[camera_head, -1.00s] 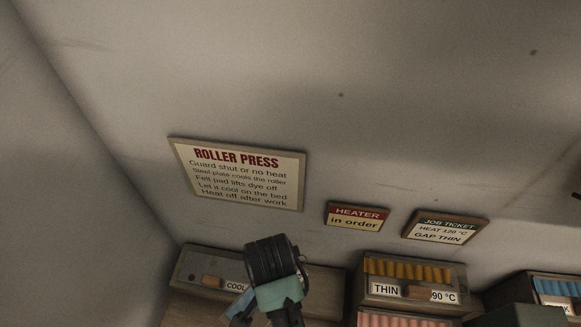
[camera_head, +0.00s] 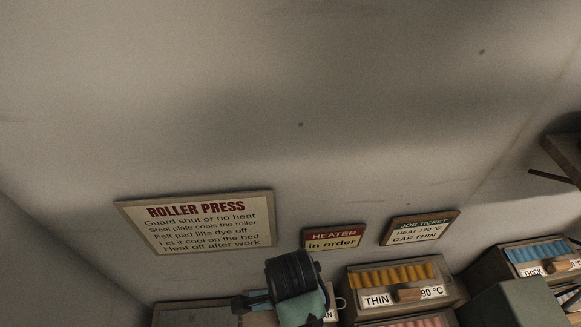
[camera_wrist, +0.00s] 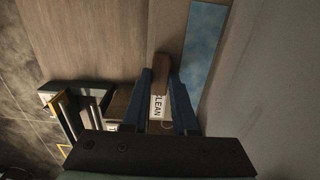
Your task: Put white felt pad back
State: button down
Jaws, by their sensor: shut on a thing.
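In the wrist view my gripper (camera_wrist: 161,90) has its two dark blue fingers closed around a brown wooden handle (camera_wrist: 162,72). A white label reading CLEAN (camera_wrist: 157,106) shows between the fingers below it; its last letters also show in the head view (camera_head: 330,316). I cannot tell whether the handle belongs to the white felt pad. No white felt surface can be made out in either view. In the head view my wrist is at the bottom centre and the fingertips are not clear.
A ROLLER PRESS sign (camera_head: 205,222), a HEATER sign (camera_head: 334,239) and a JOB TICKET sign (camera_head: 420,229) hang on the wall. A THIN box with yellow rolls (camera_head: 395,275) and a THICK box with blue rolls (camera_head: 540,252) stand right of my wrist. A blue strip (camera_wrist: 206,45) lies beside the fingers.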

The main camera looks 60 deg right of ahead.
notch_tip(320, 180, down, 10)
jog(key=shift+f, duration=0.1)
dwell(0.4)
jog(key=shift+f, duration=0.55)
jog(key=c, duration=0.7)
grip_release()
notch_tip(320, 180, up, 13)
jog(key=shift+r, duration=0.1)
